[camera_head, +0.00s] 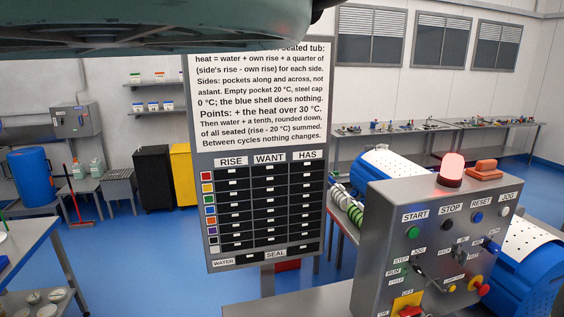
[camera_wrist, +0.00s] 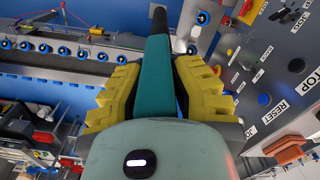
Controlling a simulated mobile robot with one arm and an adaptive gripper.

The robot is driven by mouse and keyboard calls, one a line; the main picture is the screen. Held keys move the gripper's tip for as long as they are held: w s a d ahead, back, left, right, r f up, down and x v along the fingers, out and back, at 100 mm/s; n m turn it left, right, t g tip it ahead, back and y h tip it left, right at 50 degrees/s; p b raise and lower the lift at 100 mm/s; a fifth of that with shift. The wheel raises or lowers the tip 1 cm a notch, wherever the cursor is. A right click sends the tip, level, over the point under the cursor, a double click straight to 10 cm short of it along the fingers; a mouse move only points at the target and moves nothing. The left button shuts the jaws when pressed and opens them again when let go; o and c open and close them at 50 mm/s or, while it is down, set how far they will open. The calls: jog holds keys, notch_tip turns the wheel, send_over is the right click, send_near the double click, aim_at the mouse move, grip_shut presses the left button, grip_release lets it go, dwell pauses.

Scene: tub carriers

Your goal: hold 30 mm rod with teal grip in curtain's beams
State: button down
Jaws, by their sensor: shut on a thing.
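In the wrist view my gripper (camera_wrist: 157,88) has its yellow stepped pads pressed on both sides of the teal grip (camera_wrist: 155,72). The grip's lower end is hidden behind my pale green wrist housing. A rail with a row of blue-ringed round fittings (camera_wrist: 64,51) lies left of the rod, and similar fittings (camera_wrist: 203,18) lie right of it. I cannot tell whether these are the curtain, and no beams show. The head view shows neither gripper nor rod.
A grey control box (camera_head: 395,215) with a lit red lamp (camera_head: 452,170) stands at the right, before a blue drum (camera_head: 525,270). A sign board (camera_head: 265,150) stands in the middle. A table (camera_head: 35,245) is at left.

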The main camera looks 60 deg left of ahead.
notch_tip(320, 180, up, 9)
jog(key=p, duration=0.7)
jog(key=shift+r, duration=0.1)
